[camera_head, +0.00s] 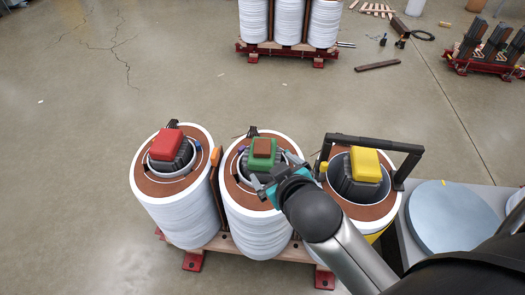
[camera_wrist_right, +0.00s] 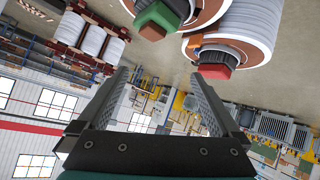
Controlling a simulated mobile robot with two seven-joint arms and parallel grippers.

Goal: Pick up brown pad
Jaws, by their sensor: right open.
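The brown pad (camera_head: 263,147) is a small square block on top of the green cap (camera_head: 262,163) of the middle coil. In the right wrist view the brown pad (camera_wrist_right: 152,33) shows at the top, beyond the fingertips. My right gripper (camera_head: 272,174) is just in front of the green cap, near the pad's level. In the wrist view its two fingers (camera_wrist_right: 160,75) are spread wide with nothing between them. The pad appears apart from the fingers. My left gripper is in neither view.
The left coil carries a red cap (camera_head: 167,143). The right coil carries a yellow cap (camera_head: 365,163), with a black frame (camera_head: 372,139) around it. An orange piece (camera_head: 215,156) stands between the left and middle coils. Open floor lies behind the coils.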

